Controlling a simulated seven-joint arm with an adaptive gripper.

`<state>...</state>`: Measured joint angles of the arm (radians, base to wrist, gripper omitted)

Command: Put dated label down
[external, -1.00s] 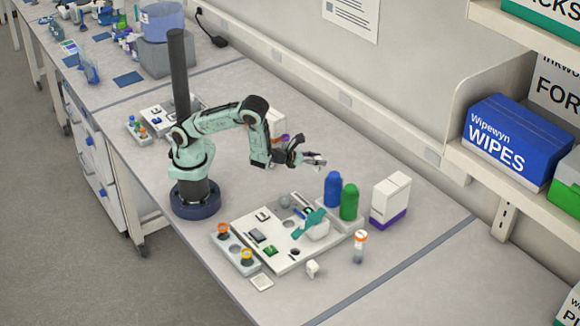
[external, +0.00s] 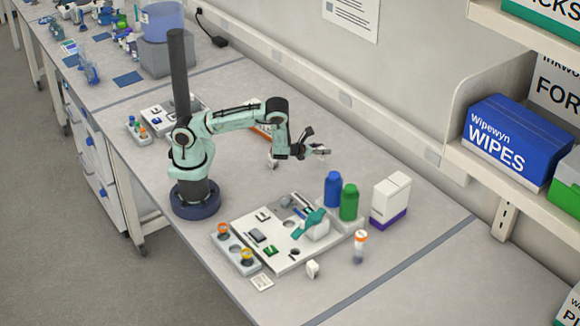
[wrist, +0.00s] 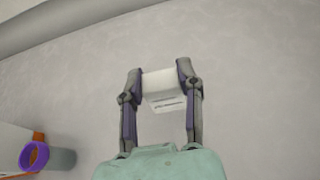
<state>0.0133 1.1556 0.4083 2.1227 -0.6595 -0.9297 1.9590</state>
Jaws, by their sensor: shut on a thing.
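My gripper (external: 318,148) is held out over the bench behind the tray, towards the wall. In the wrist view, my gripper (wrist: 161,80) is shut on the dated label (wrist: 158,84), a small white piece between its fingertips. A paler flap with a line of small dark print hangs at its lower edge; the print is too small to read. In the external view the label is too small to make out clearly. I cannot tell how high it is above the bench.
A white tray (external: 243,222) with small items stands at the front. Blue (external: 333,190) and green (external: 349,203) bottles, a white-and-purple box (external: 390,198) and an orange-capped vial (external: 360,246) stand right of it. A purple-rimmed tube (wrist: 35,157) is lower left.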

